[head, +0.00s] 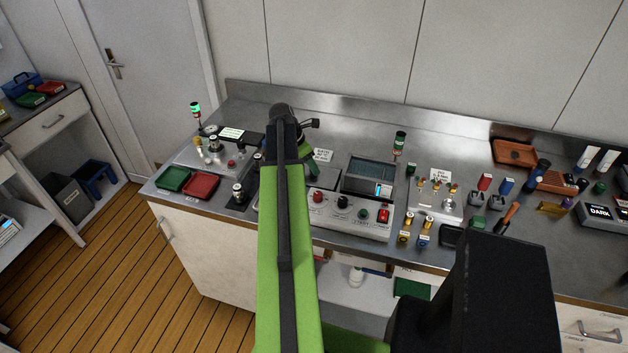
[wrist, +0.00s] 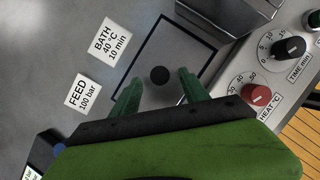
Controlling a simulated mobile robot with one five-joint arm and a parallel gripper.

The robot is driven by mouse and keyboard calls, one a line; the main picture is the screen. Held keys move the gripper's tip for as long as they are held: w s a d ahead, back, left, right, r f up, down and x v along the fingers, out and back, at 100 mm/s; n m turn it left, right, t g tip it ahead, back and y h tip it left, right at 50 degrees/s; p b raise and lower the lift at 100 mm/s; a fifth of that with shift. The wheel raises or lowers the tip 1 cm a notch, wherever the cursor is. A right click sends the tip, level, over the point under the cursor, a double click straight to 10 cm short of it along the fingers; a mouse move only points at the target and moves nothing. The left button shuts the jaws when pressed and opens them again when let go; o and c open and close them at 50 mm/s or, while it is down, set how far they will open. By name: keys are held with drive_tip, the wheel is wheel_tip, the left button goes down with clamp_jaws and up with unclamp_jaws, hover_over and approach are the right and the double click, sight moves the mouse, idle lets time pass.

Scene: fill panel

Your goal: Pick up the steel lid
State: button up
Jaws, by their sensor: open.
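The steel lid (wrist: 180,48) is a flat grey square with a dark edge, set in the panel top, seen in the wrist view. A round black knob (wrist: 159,75) stands at its middle. In the head view part of the lid (head: 326,178) shows just right of my arm; the rest is hidden. My gripper (wrist: 157,86) is open and empty, with its two green fingers over the near part of the lid. The knob lies just ahead of the gap between the fingertips. I cannot tell the height of the fingers above the lid.
A label reading BATH (wrist: 112,40) and one reading FEED (wrist: 83,93) lie left of the lid. A red HEAT knob (wrist: 257,95) and black TIME knob (wrist: 289,48) stand to the right. A screen unit (head: 369,177) rises beside the lid. Green and red trays (head: 201,186) sit left.

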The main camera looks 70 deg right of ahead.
drive_tip(key=b+x, duration=0.1)
drive_tip(key=x, duration=0.1)
drive_tip(key=shift+f, duration=0.3)
drive_tip(key=shift+r, duration=0.2)
clamp_jaws()
wheel_tip(320, 180, up, 11)
drive_tip(key=p, duration=1)
drive_tip(key=shift+f+p, duration=0.25)
drive_tip(key=shift+p, duration=0.15)
